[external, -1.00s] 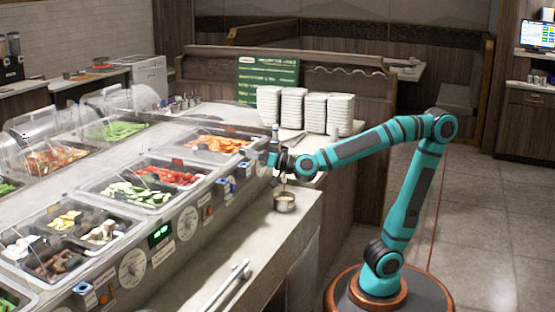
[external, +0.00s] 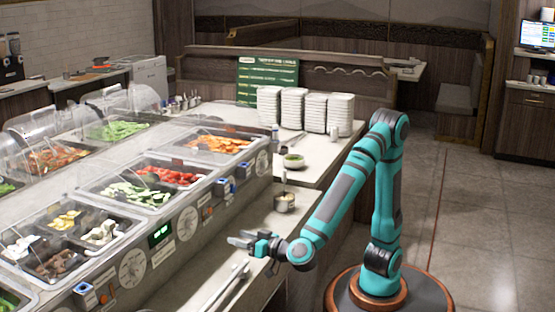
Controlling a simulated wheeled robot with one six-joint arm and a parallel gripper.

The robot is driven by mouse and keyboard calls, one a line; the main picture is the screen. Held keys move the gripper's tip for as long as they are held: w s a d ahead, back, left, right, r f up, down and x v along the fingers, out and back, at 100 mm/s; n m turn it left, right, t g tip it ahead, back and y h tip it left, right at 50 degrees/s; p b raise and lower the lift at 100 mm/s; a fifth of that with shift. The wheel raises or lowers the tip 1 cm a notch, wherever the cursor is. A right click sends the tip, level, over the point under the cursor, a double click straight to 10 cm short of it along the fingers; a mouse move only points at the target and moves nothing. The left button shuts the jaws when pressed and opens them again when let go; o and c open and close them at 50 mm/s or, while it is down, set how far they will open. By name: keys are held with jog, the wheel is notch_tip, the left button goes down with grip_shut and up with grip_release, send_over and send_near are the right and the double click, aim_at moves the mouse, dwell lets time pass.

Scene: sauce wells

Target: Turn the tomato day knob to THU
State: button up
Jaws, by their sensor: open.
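Several round white dials sit on the slanted front panel of the salad bar: a lower-left dial (external: 132,267), a middle dial (external: 187,223) and a far-right dial (external: 262,163). Their day marks are too small to read, so I cannot tell which is the tomato knob or where it points. Red tomatoes (external: 178,177) lie in a pan behind the middle dial. My gripper (external: 241,238) is open and empty, pointing left above the front counter. In the picture it is right of and a little below the middle dial, apart from the panel.
A metal cup (external: 284,202) with a utensil stands on the front counter (external: 262,222). Tongs (external: 228,285) lie below my gripper. A small bowl of greens (external: 293,160) and white stacked dishes (external: 293,109) stand farther back.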

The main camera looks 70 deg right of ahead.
aim_at(193, 225)
jog(key=w, duration=1.7)
jog(key=shift+d+f, duration=0.2)
jog(key=shift+d, duration=0.1)
jog(key=c, duration=1)
